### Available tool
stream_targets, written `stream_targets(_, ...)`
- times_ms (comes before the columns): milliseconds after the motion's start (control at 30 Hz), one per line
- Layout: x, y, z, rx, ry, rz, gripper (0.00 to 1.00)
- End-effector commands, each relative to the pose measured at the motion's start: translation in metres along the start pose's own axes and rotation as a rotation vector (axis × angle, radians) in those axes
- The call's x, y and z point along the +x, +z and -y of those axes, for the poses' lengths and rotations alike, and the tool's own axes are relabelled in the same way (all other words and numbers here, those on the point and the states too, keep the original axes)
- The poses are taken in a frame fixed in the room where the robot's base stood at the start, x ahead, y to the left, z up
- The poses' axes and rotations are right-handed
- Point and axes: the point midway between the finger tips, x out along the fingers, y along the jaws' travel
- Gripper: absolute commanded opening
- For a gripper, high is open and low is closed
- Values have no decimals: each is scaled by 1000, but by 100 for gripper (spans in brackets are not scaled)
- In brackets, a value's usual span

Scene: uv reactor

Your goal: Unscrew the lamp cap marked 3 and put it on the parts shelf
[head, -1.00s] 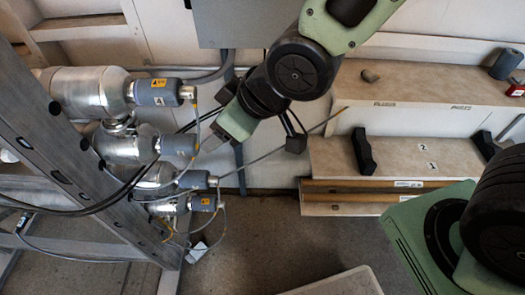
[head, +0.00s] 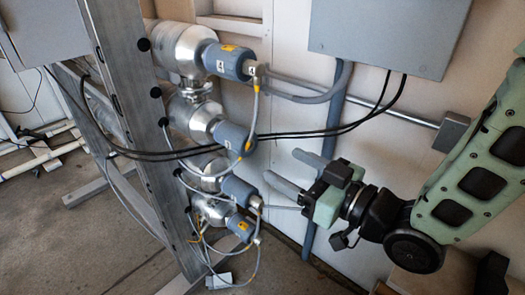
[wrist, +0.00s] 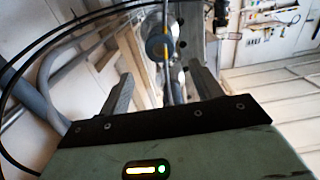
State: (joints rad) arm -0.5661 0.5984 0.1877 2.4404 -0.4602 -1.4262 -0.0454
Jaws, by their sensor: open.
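Several grey-blue lamp caps stand in a column on steel lamp ends in the head view. The top cap (head: 228,62) bears a white label with a figure that looks like 4. Below it are a second cap (head: 234,137), a third (head: 238,190) and a bottom cap (head: 240,226); I cannot read a 3 on any of them. My gripper (head: 282,166) is open and empty, to the right of the column and apart from it, its fingers pointing left. In the wrist view a blue-grey round part (wrist: 158,45) shows beyond and between the open fingers (wrist: 163,80).
Black cables (head: 300,134) cross in front of the caps, and thin grey leads hang from the cap ends. A steel upright (head: 140,130) stands left of the lamps. A grey box (head: 390,35) hangs on the wall. Brown boards (head: 435,280) show at the lower right, partly hidden.

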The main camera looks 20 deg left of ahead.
Motion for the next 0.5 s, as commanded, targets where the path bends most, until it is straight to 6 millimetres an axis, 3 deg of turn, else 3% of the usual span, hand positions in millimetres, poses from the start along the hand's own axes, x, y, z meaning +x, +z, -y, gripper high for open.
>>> stream_targets(500,56,-1,0,0,-1,1,65)
